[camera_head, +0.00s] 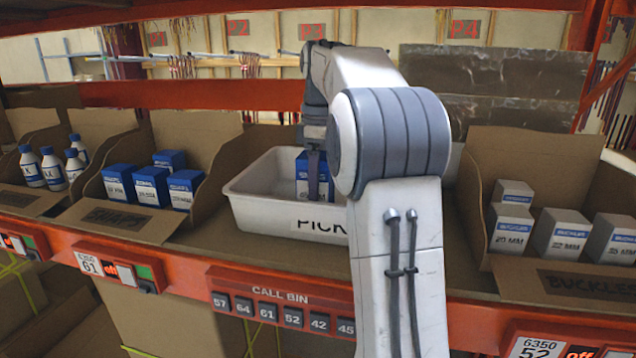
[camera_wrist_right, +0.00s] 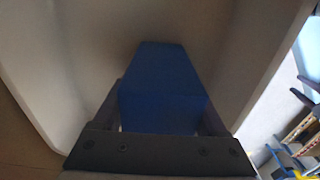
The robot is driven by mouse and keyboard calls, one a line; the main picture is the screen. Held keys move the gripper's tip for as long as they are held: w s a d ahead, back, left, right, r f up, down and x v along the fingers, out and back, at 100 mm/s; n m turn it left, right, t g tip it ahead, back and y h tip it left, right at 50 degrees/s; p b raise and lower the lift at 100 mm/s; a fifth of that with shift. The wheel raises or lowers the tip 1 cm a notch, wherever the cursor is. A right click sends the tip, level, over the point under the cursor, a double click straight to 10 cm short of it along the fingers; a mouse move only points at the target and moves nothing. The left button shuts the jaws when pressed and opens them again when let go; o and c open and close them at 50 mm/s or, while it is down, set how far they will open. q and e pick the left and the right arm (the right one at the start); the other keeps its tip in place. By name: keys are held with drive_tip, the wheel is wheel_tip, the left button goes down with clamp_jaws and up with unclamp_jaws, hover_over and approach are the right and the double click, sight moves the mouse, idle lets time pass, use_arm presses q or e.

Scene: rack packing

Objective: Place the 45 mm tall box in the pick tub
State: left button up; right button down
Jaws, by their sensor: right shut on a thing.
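A white pick tub (camera_head: 262,209) stands on the shelf in the middle of the head view, marked "PICK". My right gripper (camera_head: 314,172) points down into the tub, shut on a blue and white box (camera_head: 301,178). In the right wrist view the blue box (camera_wrist_right: 163,88) sits between the two fingers (camera_wrist_right: 165,115), with the tub's walls (camera_wrist_right: 265,70) around it. The box's height label is hidden, and I cannot tell whether its base touches the tub floor. My left gripper is not in view.
Left of the tub, a cardboard bin (camera_head: 118,222) holds several blue snap boxes (camera_head: 151,186), and another holds white bottles (camera_head: 52,168). On the right, a bin (camera_head: 580,283) marked "BUCKLES" holds several grey-white boxes (camera_head: 560,234). An orange shelf edge (camera_head: 190,282) runs along the front.

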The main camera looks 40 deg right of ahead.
drive_tip(key=shift+f, duration=0.1)
unclamp_jaws()
wheel_tip(320, 180, up, 12)
drive_tip(key=p, duration=0.4)
drive_tip(key=shift+s+d, duration=0.1)
drive_tip(key=shift+s, duration=0.05)
idle(0.6)
